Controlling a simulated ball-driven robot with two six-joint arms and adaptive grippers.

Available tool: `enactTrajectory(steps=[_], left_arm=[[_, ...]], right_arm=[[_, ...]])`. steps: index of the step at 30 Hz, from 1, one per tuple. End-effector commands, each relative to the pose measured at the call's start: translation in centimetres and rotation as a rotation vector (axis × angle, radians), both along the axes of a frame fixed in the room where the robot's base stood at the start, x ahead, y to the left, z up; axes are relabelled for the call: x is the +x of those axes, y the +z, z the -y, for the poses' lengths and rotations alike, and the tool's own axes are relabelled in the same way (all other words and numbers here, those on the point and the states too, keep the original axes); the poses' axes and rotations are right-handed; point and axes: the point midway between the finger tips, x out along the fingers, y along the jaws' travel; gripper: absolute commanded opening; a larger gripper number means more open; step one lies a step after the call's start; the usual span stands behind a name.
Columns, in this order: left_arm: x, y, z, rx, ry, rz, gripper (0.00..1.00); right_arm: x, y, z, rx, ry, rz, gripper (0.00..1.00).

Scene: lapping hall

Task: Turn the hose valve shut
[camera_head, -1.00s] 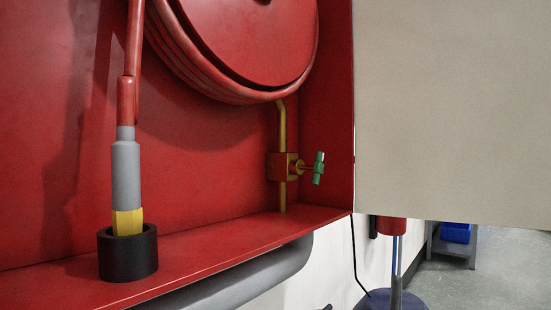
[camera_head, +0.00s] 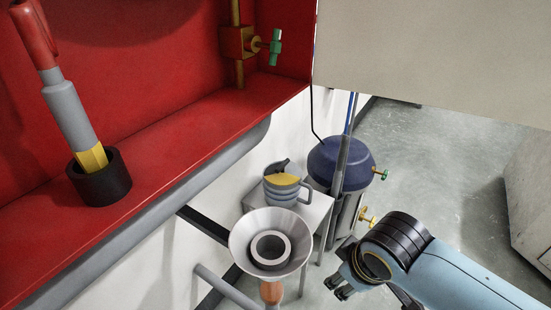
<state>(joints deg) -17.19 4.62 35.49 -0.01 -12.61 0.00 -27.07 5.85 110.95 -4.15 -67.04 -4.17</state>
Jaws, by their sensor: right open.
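The hose valve (camera_head: 238,42) is a brass body on a vertical brass pipe inside the red cabinet, upper middle of the head view. Its green handle (camera_head: 276,47) sticks out to the right on a short stem and stands nearly upright. My right gripper (camera_head: 336,288) is at the lower right, open and empty, with its fingers pointing left. It is well below the valve in the picture and apart from it. My left gripper is not in view.
The hose nozzle (camera_head: 71,112) stands tilted in a black cup (camera_head: 101,186) on the cabinet floor. Below the cabinet are a grey pipe (camera_head: 190,176), a funnel (camera_head: 240,238), a jug (camera_head: 284,191) on a small table, and a blue-topped tank (camera_head: 338,163). A beige panel (camera_head: 440,55) hangs at the upper right.

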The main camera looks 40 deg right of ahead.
Motion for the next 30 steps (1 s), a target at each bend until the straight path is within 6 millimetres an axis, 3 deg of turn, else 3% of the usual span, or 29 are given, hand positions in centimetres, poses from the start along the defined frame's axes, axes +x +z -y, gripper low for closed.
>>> enactTrajectory(steps=[1, 6, 12, 15, 21, 26, 30], left_arm=[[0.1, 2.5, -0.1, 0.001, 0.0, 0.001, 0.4], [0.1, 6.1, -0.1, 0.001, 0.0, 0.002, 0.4], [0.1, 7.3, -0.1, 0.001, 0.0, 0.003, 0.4], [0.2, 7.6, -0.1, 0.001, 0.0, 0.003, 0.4], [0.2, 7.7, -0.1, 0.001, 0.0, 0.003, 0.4], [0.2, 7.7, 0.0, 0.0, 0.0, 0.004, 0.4], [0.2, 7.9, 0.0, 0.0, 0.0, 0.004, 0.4]], right_arm=[[1.2, 4.9, 0.4, -0.042, 0.032, 0.03, 0.41], [6.8, 15.4, 3.9, -0.354, 0.229, 0.115, 0.41], [15.1, 22.4, 8.4, -0.905, 0.558, 0.075, 0.41], [20.0, 25.6, 9.2, -1.226, 0.768, -0.031, 0.41], [28.7, 30.1, 7.0, -1.779, 1.179, -0.346, 0.41], [31.6, 31.2, 5.4, -1.963, 1.324, -0.491, 0.41], [32.9, 31.4, 5.9, -1.986, 1.343, -0.513, 0.41]])
